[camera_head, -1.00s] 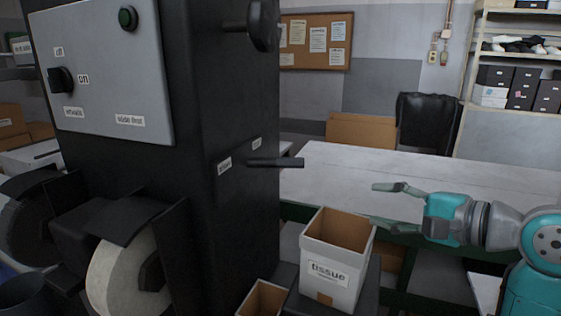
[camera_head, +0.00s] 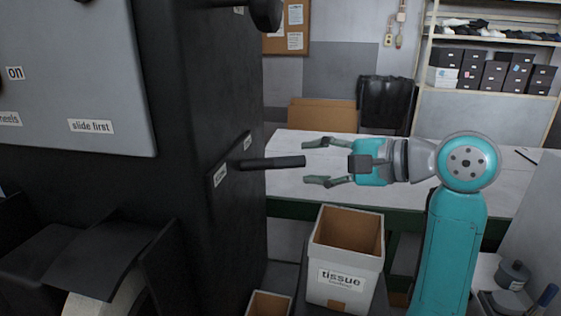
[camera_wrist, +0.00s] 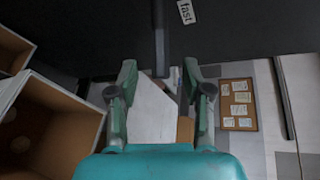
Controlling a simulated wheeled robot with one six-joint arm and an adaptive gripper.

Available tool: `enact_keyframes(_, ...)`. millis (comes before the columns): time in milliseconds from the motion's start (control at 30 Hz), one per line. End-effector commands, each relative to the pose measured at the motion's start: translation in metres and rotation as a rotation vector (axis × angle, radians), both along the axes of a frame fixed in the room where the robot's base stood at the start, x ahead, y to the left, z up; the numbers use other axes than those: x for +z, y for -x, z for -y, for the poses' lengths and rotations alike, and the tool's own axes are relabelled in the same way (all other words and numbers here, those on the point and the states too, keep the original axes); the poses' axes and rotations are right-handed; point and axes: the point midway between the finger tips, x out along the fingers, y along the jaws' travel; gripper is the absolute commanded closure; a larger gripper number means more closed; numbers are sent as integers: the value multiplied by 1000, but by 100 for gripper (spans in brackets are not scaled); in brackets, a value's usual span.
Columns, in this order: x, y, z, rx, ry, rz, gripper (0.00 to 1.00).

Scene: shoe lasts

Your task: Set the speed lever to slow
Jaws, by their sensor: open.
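The speed lever (camera_head: 272,162) is a black rod sticking out level from the side of the dark machine. Two small labels sit by its base, one nearer (camera_head: 220,175) and one farther (camera_head: 247,142); I cannot read them well there. In the wrist view the lever (camera_wrist: 160,42) hangs down from the top, with a "fast" label (camera_wrist: 186,11) to its right. My gripper (camera_head: 308,162) is open and empty, pointing left at the lever's free end. In the wrist view its fingers (camera_wrist: 159,72) stand either side of the lever's line; contact is not visible.
A white tissue box (camera_head: 345,262) stands open below my gripper, with a smaller carton (camera_head: 270,303) beside it. A white table (camera_head: 300,190) lies behind. The machine's front panel (camera_head: 75,70) and a wheel guard (camera_head: 90,262) are at the left.

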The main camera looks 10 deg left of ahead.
Motion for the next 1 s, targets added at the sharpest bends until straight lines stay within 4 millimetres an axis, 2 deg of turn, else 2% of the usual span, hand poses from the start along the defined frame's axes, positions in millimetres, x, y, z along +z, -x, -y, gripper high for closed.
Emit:
enact_keyframes(33, -3, -3, -10, 3, -1, -2, 50)
enact_keyframes(200, -11, -15, -36, 3, 0, -1, 50)
enact_keyframes(400, -17, -25, -56, 1, 0, 0, 50)
enact_keyframes(833, -20, -29, -64, -1, 1, 1, 50)
enact_keyframes(867, -20, -29, -64, -1, 1, 1, 55)
enact_keyframes(1000, -20, -29, -64, -1, 1, 1, 90)
